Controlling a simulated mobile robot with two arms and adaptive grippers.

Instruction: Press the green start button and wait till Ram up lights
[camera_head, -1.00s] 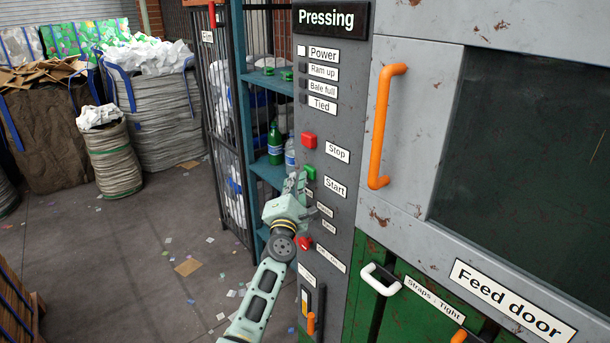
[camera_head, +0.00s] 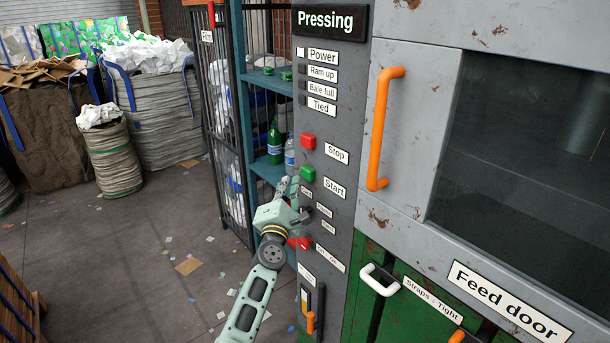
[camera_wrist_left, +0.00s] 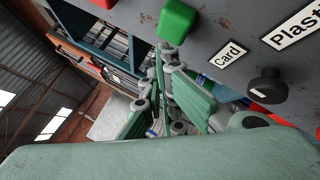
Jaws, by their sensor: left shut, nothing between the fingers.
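The green start button (camera_head: 307,173) sits on the grey control panel beside the Start label, below the red Stop button (camera_head: 309,141). My left gripper (camera_head: 293,188) is shut and empty, just below and left of the green button. In the left wrist view the green button (camera_wrist_left: 177,20) stands clear of the closed fingertips (camera_wrist_left: 166,52), with a gap between. The Ram up lamp (camera_head: 302,69) is dark. The Power lamp (camera_head: 301,51) is lit white. My right gripper is not in view.
A black knob (camera_wrist_left: 267,86) and another red control (camera_head: 304,243) sit lower on the panel. The orange door handle (camera_head: 382,128) is to the right. A blue shelf with a green bottle (camera_head: 274,143) stands behind my left gripper.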

